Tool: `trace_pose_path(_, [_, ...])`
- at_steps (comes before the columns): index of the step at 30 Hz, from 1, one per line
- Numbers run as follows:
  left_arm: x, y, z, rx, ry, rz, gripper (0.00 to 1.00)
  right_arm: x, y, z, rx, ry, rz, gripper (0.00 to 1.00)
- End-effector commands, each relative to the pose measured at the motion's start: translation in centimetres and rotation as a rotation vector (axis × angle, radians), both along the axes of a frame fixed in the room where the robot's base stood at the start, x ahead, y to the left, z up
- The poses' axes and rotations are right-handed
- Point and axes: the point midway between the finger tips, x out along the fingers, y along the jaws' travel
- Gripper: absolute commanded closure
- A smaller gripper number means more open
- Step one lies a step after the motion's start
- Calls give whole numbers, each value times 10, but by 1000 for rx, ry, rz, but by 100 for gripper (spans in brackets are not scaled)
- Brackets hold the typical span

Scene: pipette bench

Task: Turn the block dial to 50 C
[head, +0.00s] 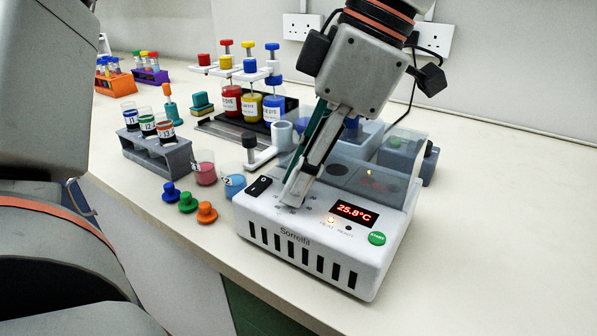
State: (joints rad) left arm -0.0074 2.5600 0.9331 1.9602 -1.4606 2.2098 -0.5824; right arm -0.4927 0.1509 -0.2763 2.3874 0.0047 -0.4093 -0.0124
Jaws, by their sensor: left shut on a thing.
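The block heater (310,245), a white box labelled "Sorrelfil", stands on the bench right of centre. Its red display (355,213) reads 25.8°C, and a small light glows left of the green button (377,238). My left gripper (297,193) reaches down from above onto the front left of the heater's top panel. Its fingers are shut on the dial, among the small dial marks. The fingertips hide the dial, so its setting cannot be read. My right gripper is not in view.
A black switch (259,186) sits left of the fingertips. Reagent bottles (250,105) stand behind. The bench right of the heater is clear.

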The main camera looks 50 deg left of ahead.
Motion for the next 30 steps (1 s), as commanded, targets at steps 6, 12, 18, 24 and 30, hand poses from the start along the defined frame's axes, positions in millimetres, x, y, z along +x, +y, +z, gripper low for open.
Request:
trace_pose_path(6, [-1, 0, -2, 1, 7, -8, 100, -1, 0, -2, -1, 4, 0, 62])
trace_pose_path(12, [-1, 0, -2, 1, 6, -7, 100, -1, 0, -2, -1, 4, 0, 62])
trace_pose_path(18, [0, 0, -2, 1, 5, -6, 65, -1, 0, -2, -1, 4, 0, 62])
trace_pose_path(24, [0, 0, 0, 0, 2, -6, 65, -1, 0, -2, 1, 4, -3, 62])
trace_pose_path(30, [0, 0, 15, 0, -1, -6, 65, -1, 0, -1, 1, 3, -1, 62])
